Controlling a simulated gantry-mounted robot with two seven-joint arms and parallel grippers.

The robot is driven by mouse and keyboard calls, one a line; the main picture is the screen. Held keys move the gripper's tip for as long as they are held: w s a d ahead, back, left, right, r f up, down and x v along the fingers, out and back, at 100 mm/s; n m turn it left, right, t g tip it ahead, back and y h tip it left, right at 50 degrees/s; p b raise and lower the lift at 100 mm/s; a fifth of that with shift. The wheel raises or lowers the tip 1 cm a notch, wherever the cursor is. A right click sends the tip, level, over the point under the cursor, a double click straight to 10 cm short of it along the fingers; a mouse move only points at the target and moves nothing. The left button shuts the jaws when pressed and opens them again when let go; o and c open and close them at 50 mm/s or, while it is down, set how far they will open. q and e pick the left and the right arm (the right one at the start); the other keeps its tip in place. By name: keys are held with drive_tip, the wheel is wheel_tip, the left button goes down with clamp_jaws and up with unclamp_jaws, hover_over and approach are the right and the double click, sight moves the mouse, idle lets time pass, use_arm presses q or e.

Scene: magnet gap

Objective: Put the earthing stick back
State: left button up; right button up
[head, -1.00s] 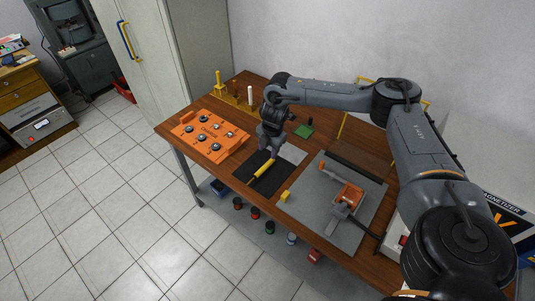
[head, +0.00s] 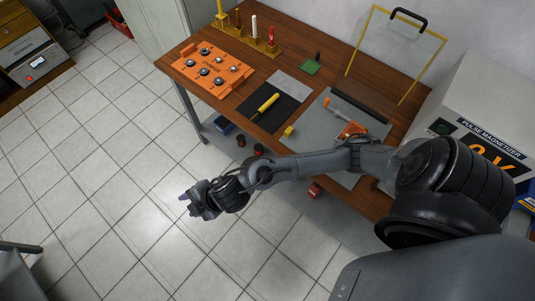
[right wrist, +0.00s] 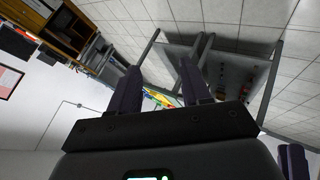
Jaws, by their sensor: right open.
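A yellow-handled stick (head: 266,105), which looks like the earthing stick, lies on a black mat (head: 288,107) on the wooden table. A yellow rack (head: 245,37) at the table's back left holds several upright tools, among them a white one (head: 253,26) and a red one (head: 271,37). My right gripper (head: 190,203) is out in front of the table, over the tiled floor, well apart from the stick. In the right wrist view its two fingers (right wrist: 158,85) are spread with nothing held between them. My left gripper does not show.
An orange panel with knobs (head: 212,70) is left of the mat. A grey board (head: 309,127) with an orange-and-grey clamp (head: 350,130) is to the right. A yellow-framed clear shield (head: 398,50) stands behind it. The pulse magnetizer (head: 475,105) is at the far right.

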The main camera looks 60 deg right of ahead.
drive_tip(key=s+d+f+m+g+h, duration=0.1)
drive_tip(key=s+d+m+g+h, duration=0.2)
drive_tip(key=s+d+m, duration=1)
drive_tip(key=s+g, duration=0.1)
drive_tip(key=s, duration=0.3)
drive_tip(key=shift+s+d+f+h, duration=0.15)
drive_tip(key=shift+s+d+h, duration=0.1)
drive_tip(key=shift+h, duration=0.15)
